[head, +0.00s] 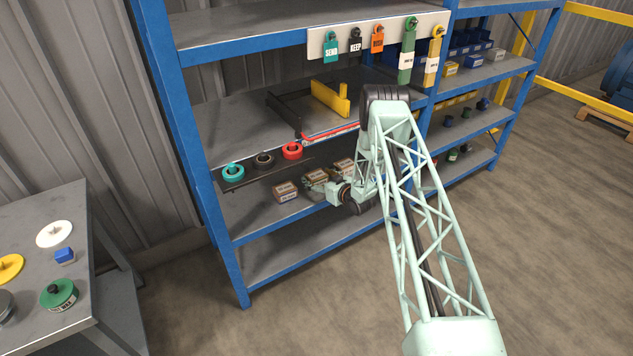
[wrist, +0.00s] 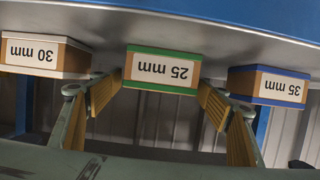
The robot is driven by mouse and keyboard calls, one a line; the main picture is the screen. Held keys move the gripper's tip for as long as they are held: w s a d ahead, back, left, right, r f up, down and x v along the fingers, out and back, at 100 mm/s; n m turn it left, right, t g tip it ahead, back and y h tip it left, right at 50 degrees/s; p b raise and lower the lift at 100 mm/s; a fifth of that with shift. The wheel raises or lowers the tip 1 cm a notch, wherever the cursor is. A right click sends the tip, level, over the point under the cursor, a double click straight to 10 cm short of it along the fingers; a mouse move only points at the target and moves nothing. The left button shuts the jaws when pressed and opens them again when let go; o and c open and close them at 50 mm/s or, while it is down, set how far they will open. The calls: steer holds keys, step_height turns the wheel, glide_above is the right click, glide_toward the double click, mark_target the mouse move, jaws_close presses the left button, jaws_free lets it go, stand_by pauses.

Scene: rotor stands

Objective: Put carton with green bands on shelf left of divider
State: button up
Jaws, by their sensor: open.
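The carton with green bands (wrist: 161,69), labelled 25 mm, shows upside down in the middle of the wrist view. It also shows in the head view (head: 316,176), in the row of cartons on a lower shelf (head: 262,210). My gripper (wrist: 160,92) is open, with a yellow-padded finger at each side of this carton; contact is not clear. In the head view my gripper (head: 326,190) is at the carton's front, partly covering it. On the shelf above, a yellow upright piece (head: 330,99) may be the divider. Bare shelf surface (head: 235,122) lies left of it.
A white-banded 30 mm carton (wrist: 42,56) and a blue-banded 35 mm carton (wrist: 268,86) flank the green-banded one closely. Blue rack posts and shelf edges frame the space. A side table (head: 105,270) stands at left.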

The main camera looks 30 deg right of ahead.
mark_target(317, 175)
steer(key=shift+w+f, duration=0.15)
steer(key=shift+w, duration=0.25)
steer(key=shift+c, duration=0.9)
steer(key=c, duration=0.9)
steer(key=shift+r, duration=0.2)
steer(key=shift+r, duration=0.7)
steer(key=shift+r+p, duration=0.4)
steer(key=shift+r, duration=0.5)
steer(key=s+a+p, duration=0.1)
steer(key=s+a, duration=0.1)
steer(key=s, duration=0.5)
steer(key=s+a+r+p, duration=0.1)
steer(key=s+a, duration=0.1)
steer(key=s, duration=0.6)
steer(key=shift+s+a+r, duration=0.2)
steer(key=shift+r, duration=0.05)
